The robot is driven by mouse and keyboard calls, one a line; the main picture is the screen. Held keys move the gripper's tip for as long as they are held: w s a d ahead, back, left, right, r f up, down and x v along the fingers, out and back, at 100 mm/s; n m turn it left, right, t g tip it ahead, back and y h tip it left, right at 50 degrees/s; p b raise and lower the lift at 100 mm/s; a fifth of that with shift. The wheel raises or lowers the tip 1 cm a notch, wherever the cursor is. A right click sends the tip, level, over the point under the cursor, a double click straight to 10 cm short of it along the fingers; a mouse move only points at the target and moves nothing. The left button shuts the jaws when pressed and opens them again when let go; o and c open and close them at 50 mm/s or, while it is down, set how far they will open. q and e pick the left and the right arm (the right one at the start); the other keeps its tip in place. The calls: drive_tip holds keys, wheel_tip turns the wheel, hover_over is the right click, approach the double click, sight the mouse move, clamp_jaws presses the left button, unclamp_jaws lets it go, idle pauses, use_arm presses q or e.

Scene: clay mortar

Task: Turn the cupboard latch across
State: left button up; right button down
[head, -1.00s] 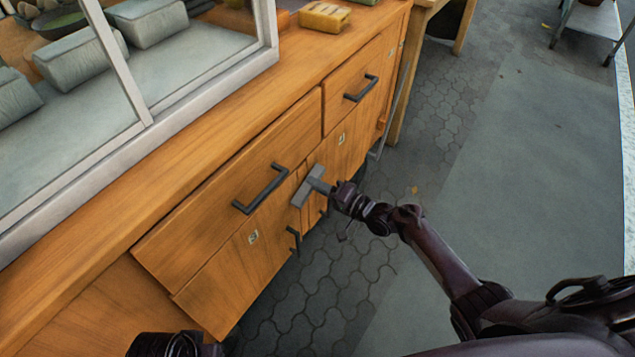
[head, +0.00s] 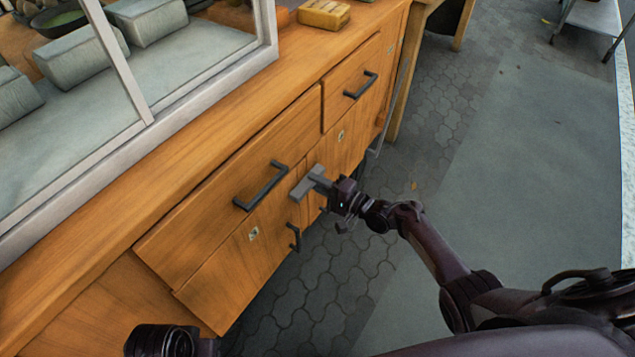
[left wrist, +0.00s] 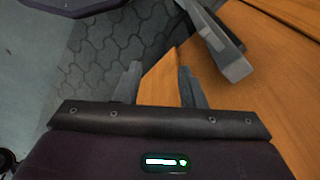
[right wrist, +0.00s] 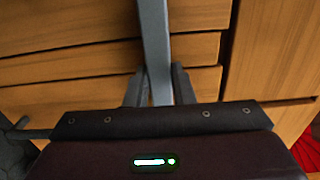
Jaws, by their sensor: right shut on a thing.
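The cupboard latch (head: 303,186) is a grey bar on the wooden front, just right of the long drawer's handle and near the seam between two doors. It lies slanted, up to the right, in the head view. My right gripper (head: 325,182) is shut on it; in the right wrist view the grey bar (right wrist: 154,40) runs between the fingers (right wrist: 160,88). The fingers hide part of the latch. My left gripper (left wrist: 158,82) is open and empty, with a gap between its fingers. Only its wrist shows low in the head view.
A dark drawer handle (head: 262,188) and a door handle (head: 295,237) stick out near the latch. Another drawer handle (head: 361,86) is farther right. A framed glass case (head: 180,100) stands on the countertop. The paved floor (head: 440,130) to the right is open.

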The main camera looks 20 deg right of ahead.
use_arm(q)
drive_tip(key=shift+d+r, duration=0.1)
use_arm(e)
drive_tip(key=c, duration=1.2)
unclamp_jaws()
drive_tip(key=shift+c, duration=0.2)
drive_tip(key=shift+d, duration=0.1)
use_arm(q)
drive_tip(key=f, duration=0.1)
drive_tip(key=f+p, duration=0.1)
drive_tip(key=f, duration=0.3)
drive_tip(key=shift+w+a+f+p, duration=0.15)
drive_tip(key=shift+w+a+p, duration=0.1)
drive_tip(key=shift+w+p, duration=0.1)
use_arm(e)
drive_tip(key=v, duration=0.7)
drive_tip(key=shift+s+d, duration=0.25)
drive_tip(key=shift+s, duration=0.1)
use_arm(q)
drive_tip(key=shift+s, duration=0.1)
use_arm(e)
drive_tip(key=shift+f, duration=0.1)
